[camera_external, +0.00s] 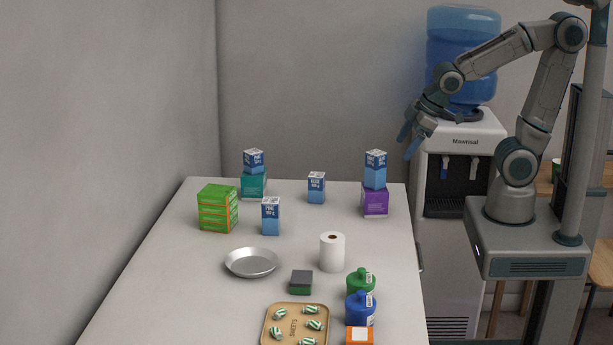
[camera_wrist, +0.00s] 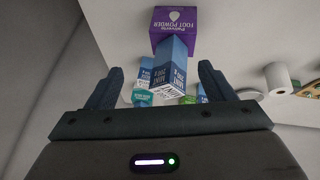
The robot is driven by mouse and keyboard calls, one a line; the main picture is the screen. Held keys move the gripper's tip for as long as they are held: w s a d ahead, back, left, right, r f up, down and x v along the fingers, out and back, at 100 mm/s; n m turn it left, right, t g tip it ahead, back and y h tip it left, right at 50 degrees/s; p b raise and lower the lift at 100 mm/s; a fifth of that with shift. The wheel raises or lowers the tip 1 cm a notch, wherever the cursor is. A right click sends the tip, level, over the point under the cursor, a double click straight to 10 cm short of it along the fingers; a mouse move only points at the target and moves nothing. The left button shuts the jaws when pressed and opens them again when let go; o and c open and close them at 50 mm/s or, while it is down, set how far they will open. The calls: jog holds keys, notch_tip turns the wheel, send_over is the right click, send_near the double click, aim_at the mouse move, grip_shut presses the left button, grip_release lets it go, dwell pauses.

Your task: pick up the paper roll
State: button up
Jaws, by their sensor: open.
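The white paper roll (camera_external: 332,252) stands upright on the counter, right of the metal dish, in the external view. It also shows in the wrist view (camera_wrist: 280,80) near the right edge, appearing tilted because the camera is rotated. My gripper (camera_external: 413,138) is raised above the far right end of the counter, in front of the water cooler, well apart from the roll. In the wrist view its two fingers (camera_wrist: 160,92) are spread apart with nothing held between them.
A purple box (camera_external: 375,203) with a blue carton on top stands at the far right edge. Other cartons and a green pack (camera_external: 217,208) stand behind. A metal dish (camera_external: 251,262), a sponge (camera_external: 301,282), green and blue bottles (camera_external: 361,308) and a tray (camera_external: 268,335) surround the roll.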

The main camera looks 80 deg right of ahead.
jog(key=w, duration=0.2)
jog(key=w+a+f+n+t, duration=0.1)
jog(key=w, duration=0.1)
jog(key=w+a+n+t, duration=0.1)
jog(key=w, duration=0.1)
jog(key=shift+a+f+b, duration=0.15)
jog(key=shift+f+b, duration=0.2)
jog(key=shift+b, duration=0.05)
jog(key=n+t+y+b, duration=0.1)
jog(key=n+y+b, duration=0.2)
jog(key=n+y, duration=0.55)
send_near(323, 252)
jog(key=f+y, duration=0.1)
jog(key=w+f+m+y, duration=0.1)
jog(key=w+a+f+m+y, duration=0.1)
jog(key=shift+f+m, duration=0.25)
jog(key=shift+f, duration=0.05)
jog(key=x, duration=0.3)
jog(key=p+x, duration=0.1)
jog(key=shift+w+a+r, duration=0.2)
jog(key=shift+w+r, duration=0.05)
jog(key=shift+w+a+f, duration=0.2)
jog(key=shift+w+a, duration=0.1)
jog(key=c, duration=1.1)
